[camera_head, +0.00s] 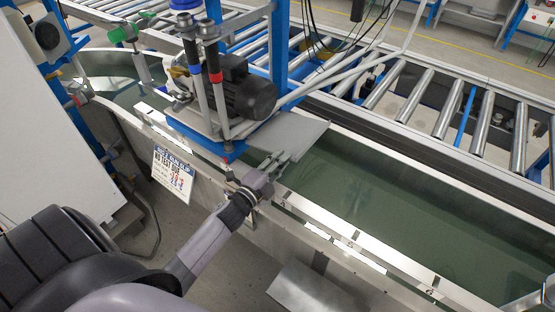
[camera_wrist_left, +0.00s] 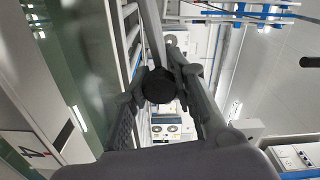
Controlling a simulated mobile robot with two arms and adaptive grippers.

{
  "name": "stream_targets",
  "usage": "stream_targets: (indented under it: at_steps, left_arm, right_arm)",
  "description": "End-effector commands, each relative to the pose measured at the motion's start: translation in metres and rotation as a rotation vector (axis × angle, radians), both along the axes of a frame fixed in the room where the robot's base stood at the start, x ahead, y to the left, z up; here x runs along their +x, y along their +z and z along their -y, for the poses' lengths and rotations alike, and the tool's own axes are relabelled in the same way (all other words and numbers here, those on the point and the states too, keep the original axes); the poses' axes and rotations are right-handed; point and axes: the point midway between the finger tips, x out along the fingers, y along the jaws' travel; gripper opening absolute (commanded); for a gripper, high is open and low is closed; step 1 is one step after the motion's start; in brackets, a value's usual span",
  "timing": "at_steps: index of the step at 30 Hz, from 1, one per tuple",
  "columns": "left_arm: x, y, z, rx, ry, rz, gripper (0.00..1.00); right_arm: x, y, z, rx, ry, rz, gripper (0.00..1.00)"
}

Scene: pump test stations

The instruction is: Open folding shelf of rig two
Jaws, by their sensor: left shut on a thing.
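My left gripper (camera_head: 274,166) reaches over the near rim of the water tank, beside the pump rig. In the left wrist view the fingers (camera_wrist_left: 158,88) are shut around a dark round end piece (camera_wrist_left: 159,87) of a grey bar (camera_wrist_left: 153,35). What this bar joins to is hidden. A flat grey plate (camera_head: 295,134) lies level beside the pump, just beyond my fingers. Another flat grey panel (camera_head: 308,291) juts out from the tank's near side, lower down. I cannot tell which one is the folding shelf. My right gripper is not in view.
The pump with its black motor (camera_head: 246,91) stands on a blue frame over the tank (camera_head: 400,215). A sign (camera_head: 173,173) that seems to name rig 2 hangs on the near wall. Roller conveyors (camera_head: 440,104) run behind. A white cabinet (camera_head: 55,120) stands at left.

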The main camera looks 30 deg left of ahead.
Motion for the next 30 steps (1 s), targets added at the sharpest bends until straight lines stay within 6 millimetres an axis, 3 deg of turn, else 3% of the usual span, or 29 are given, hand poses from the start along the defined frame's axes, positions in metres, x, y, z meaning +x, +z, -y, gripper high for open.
stream_targets:
  at_steps: [1, 9, 26, 27, 30]
  left_arm:
    - [-0.001, -0.010, 0.001, 0.027, -0.001, 0.002, 0.00]
    - [-0.001, -0.023, 0.003, 0.131, -0.001, 0.011, 0.00]
    - [0.000, -0.025, 0.003, 0.160, -0.001, 0.014, 0.00]
    - [0.000, -0.025, 0.003, 0.160, -0.001, 0.014, 0.25]
    - [0.000, -0.025, 0.003, 0.160, -0.001, 0.015, 0.31]
  right_arm:
    - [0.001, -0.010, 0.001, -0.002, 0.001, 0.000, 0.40]
    - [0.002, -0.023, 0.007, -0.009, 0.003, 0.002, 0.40]
    - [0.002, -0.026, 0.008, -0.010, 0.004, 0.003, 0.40]
    - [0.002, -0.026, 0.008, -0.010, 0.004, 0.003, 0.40]
    - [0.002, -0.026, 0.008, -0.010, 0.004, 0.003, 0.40]
